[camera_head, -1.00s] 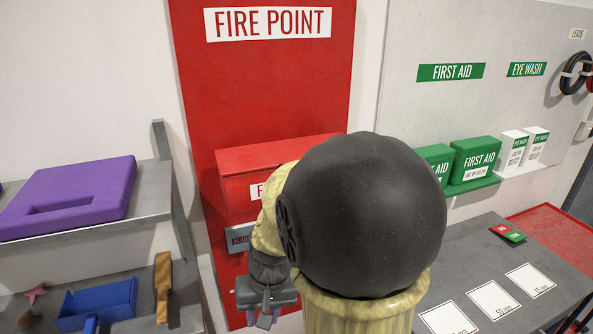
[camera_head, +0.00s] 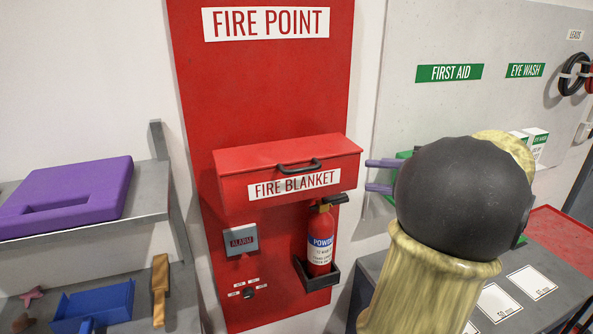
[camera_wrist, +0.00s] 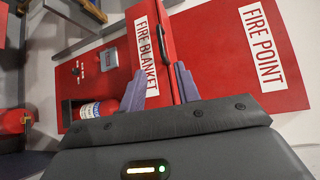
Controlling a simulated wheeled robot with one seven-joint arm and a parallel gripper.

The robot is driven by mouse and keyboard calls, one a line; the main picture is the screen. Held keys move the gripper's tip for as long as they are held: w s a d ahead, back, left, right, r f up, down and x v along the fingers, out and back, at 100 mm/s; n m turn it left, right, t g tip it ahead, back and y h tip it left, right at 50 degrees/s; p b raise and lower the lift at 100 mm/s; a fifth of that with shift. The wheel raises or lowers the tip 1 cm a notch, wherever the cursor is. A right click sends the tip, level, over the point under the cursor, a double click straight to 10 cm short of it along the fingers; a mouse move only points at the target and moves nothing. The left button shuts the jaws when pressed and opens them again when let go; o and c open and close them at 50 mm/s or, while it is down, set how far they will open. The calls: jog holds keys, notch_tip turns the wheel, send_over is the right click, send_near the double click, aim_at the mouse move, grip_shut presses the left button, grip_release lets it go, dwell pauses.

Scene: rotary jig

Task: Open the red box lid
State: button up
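The red fire blanket box (camera_head: 235,190) hangs on the red fire point board, and its lid (camera_head: 275,152) looks shut. A dark bar handle (camera_head: 298,165) sits at the lid's front edge. My gripper (camera_head: 378,175) is to the right of the box in the head view. Its two fingers point left towards the box, apart and empty, and do not appear to touch it. In the wrist view the box (camera_wrist: 165,25) appears turned on its side beyond the open fingers (camera_wrist: 160,85).
A fire extinguisher (camera_head: 320,240) hangs below the box, beside the alarm panel (camera_head: 241,240). A shelf with a purple case (camera_head: 75,195) is at left. A grey bench (camera_head: 470,240) and first aid sign (camera_head: 450,72) are at right. The space before the box is clear.

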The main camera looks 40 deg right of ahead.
aim_at(295, 170)
dwell(0.3)
jog(key=p+x, duration=0.6)
jog(key=x, duration=1.1)
jog(key=shift+w+a+r, duration=0.1)
jog(key=shift+w, duration=0.15)
grip_shut()
